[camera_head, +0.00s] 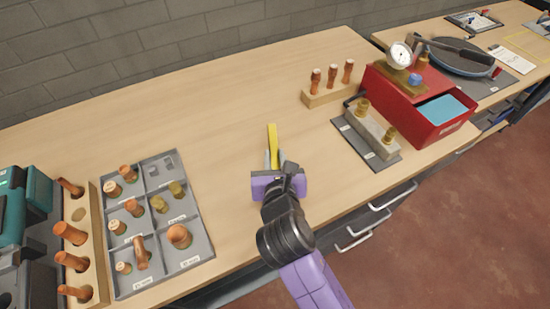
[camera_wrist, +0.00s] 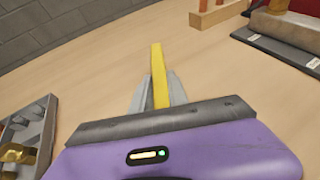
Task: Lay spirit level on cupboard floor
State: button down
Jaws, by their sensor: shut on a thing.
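The spirit level (camera_head: 272,138) is a narrow yellow bar. My gripper (camera_head: 274,160) is shut on it over the middle of the wooden bench, and the bar sticks out past the fingertips away from me. In the wrist view the yellow level (camera_wrist: 158,75) stands between the two grey fingers of my gripper (camera_wrist: 158,95). I cannot tell whether it touches the bench top. Its near end is hidden by the gripper. No cupboard floor can be made out in either view.
On the bench (camera_head: 240,90), a grey tray of copper fittings (camera_head: 195,245) lies left. A red toolbox (camera_head: 450,128), a manifold on a dark mat (camera_head: 388,160) and a wooden rack (camera_head: 318,98) stand right. Drawers with handles (camera_head: 365,232) are below. The bench middle is clear.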

jog(key=shift+f, duration=0.15)
jog(key=c, duration=1.3)
grip_release()
